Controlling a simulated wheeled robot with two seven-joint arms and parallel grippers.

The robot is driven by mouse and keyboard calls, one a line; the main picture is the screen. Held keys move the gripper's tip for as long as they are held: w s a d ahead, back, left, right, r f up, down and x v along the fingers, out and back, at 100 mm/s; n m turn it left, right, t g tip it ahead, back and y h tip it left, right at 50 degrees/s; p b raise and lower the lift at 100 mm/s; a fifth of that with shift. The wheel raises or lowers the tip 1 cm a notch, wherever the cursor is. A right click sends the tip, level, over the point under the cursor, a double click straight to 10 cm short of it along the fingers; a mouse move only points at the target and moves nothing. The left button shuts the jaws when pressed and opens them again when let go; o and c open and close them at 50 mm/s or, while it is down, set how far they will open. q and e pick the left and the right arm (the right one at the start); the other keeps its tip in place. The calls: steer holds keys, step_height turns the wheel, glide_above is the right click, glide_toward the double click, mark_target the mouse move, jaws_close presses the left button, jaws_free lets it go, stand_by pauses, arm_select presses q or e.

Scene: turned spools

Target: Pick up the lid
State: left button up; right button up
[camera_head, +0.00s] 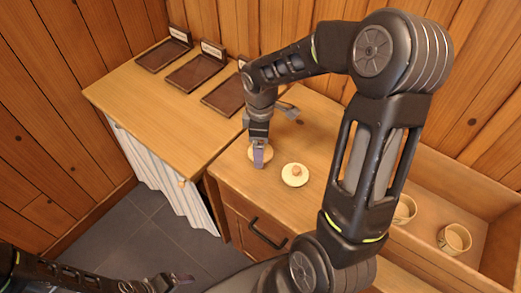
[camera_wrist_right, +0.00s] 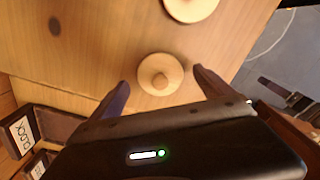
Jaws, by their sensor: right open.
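A round pale wooden lid with a small knob (camera_wrist_right: 160,83) lies on the counter, seen between my right fingers in the right wrist view. In the head view that lid (camera_head: 269,153) is partly hidden by my right gripper (camera_head: 259,160). The right gripper is open above it, one finger on either side; I cannot tell whether they touch it. A second round knobbed piece (camera_head: 295,179) lies to the right in the head view, and shows at the top of the wrist view (camera_wrist_right: 190,10). My left gripper (camera_head: 178,280) is low at the bottom left, its jaws unclear.
Several dark labelled trays (camera_head: 195,74) line the back of the left counter (camera_head: 145,103); one label reads CLOCK in the wrist view. Two cups (camera_head: 404,211) (camera_head: 455,239) stand in a wooden box (camera_head: 480,207) at right. The counter front beside the lids is clear.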

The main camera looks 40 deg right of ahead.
steer(key=shift+f, duration=0.6)
steer(key=shift+c, duration=0.4)
steer(key=c, duration=1.3)
